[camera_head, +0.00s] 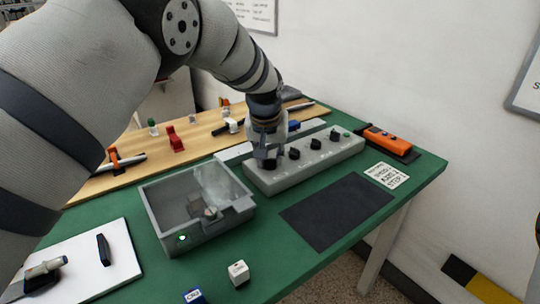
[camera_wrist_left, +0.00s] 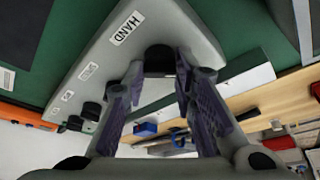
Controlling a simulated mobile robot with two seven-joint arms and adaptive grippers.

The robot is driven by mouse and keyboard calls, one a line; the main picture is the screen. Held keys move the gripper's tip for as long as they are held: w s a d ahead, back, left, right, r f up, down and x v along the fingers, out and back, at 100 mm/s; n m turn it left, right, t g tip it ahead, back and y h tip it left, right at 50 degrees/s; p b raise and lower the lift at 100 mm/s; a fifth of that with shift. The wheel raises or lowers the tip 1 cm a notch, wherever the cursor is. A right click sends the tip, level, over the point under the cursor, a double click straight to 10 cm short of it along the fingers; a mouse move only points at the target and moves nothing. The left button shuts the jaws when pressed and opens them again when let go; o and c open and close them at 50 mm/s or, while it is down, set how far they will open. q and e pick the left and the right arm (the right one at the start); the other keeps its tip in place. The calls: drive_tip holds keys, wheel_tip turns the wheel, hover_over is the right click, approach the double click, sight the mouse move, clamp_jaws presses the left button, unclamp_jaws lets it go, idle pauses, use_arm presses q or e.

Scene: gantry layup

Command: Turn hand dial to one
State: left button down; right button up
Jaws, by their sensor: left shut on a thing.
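The grey control box (camera_head: 318,166) stands on the green table with a row of black dials on top. The hand dial (camera_wrist_left: 159,54) is the black knob at one end of the row, beside the HAND label (camera_wrist_left: 127,27) in the left wrist view. My left gripper (camera_head: 267,160) reaches down over this end of the box. In the left wrist view the fingers (camera_wrist_left: 160,72) are shut around the hand dial, one on each side. The gripper hides most of the dial in the head view, so I cannot read its setting. My right gripper is not in view.
A grey tray with a clear cover and green light (camera_head: 183,238) stands left of the box. A black mat (camera_head: 335,212) lies in front, with a printed card (camera_head: 386,175) beyond it. An orange tool (camera_head: 388,139) lies at the right. Two small cubes (camera_head: 239,272) are near the front.

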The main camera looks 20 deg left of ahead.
use_arm(q)
drive_tip(key=c, duration=1.3)
unclamp_jaws()
drive_tip(key=v, duration=1.2)
